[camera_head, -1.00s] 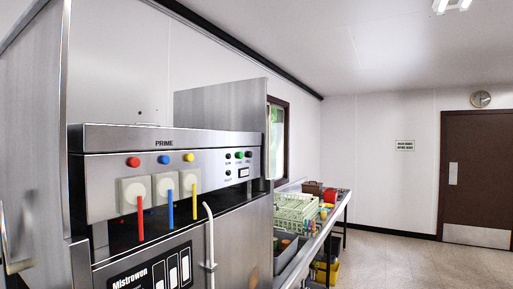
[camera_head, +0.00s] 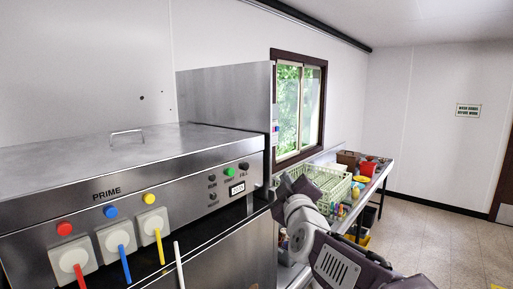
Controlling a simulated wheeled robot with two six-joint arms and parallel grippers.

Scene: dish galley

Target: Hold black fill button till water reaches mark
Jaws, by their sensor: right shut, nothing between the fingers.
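The black fill button (camera_head: 244,166) sits at the right end of the machine's front panel, beside the label FILL. My right gripper (camera_head: 280,188) is shut and empty, just right of the panel's end. It looks apart from the button, though the depth between them is hard to judge. My left gripper is out of view. I see no water or level mark.
A white pipe (camera_head: 179,265) rises in front. Behind my right arm, a steel counter holds a pale green rack (camera_head: 325,180).

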